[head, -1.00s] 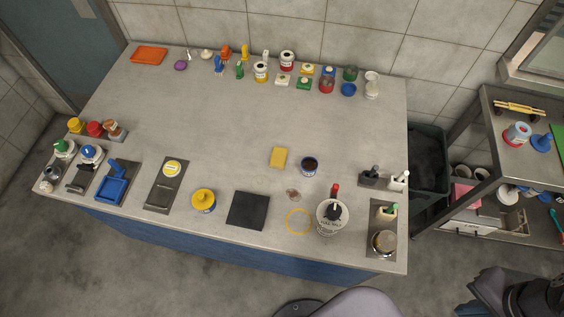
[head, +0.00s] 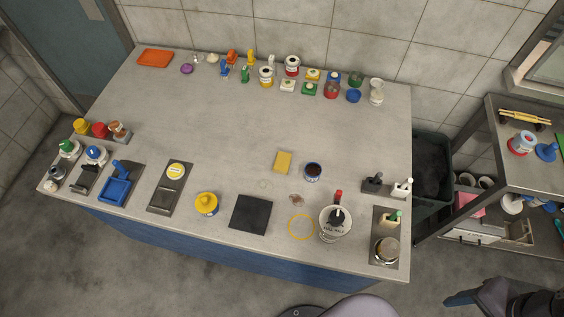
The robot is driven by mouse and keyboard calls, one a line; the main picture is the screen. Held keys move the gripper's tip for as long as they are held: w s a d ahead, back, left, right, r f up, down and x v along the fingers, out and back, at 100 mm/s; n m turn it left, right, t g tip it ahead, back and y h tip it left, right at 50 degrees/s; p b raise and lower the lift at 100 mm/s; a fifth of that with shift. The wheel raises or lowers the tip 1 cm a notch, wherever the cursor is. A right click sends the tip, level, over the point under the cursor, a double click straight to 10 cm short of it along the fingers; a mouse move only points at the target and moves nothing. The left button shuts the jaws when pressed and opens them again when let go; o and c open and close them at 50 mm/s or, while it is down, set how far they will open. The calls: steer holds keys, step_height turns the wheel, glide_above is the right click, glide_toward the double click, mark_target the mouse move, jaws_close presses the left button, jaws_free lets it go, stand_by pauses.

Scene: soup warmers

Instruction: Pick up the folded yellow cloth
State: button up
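The folded yellow cloth appears to be the flat yellow rectangle (head: 283,161) lying on the grey worktop, right of its middle. It lies just left of a small dark-filled blue tin (head: 313,171), with a narrow gap between them. Nothing covers it. I cannot make out my gripper's fingers in this view. Dark and grey parts, perhaps of my arm, show at the lower right edge, away from the cloth.
A black square mat (head: 251,214), a yellow-topped jar (head: 207,203) and a white tub (head: 335,221) stand along the front. Several small containers line the back edge. The worktop (head: 190,115) behind and left of the cloth is clear. A shelf unit stands at the right.

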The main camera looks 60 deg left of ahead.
steer(key=w+a+f+n+b, duration=0.15)
steer(key=w+a, duration=0.25)
steer(key=a, duration=0.4)
steer(key=w+a+f+n+t+b, duration=0.1)
steer(key=w+a+f+b, duration=0.15)
steer(key=w+a, duration=0.4)
steer(key=w+a+f+n+b, duration=0.1)
steer(key=w+a+n+b, duration=0.15)
steer(key=a, duration=0.65)
steer(key=n+t+y+b, duration=0.1)
steer(key=n+y+b, duration=0.1)
steer(key=n+b, duration=0.35)
glide_toward(282, 161)
steer(key=shift+d+f+m+b, duration=0.15)
steer(key=shift+f+m+b, duration=0.65)
steer(key=shift+b, duration=0.15)
steer(key=shift+a+p+x, duration=0.1)
steer(key=shift+p+x, duration=0.7)
steer(key=shift+x, duration=1.05)
steer(key=shift+a+p+x, duration=0.15)
steer(key=shift+p+x, duration=0.6)
steer(key=shift+x, duration=1.05)
steer(key=shift+w+r, duration=0.1)
steer(key=c, duration=1.1)
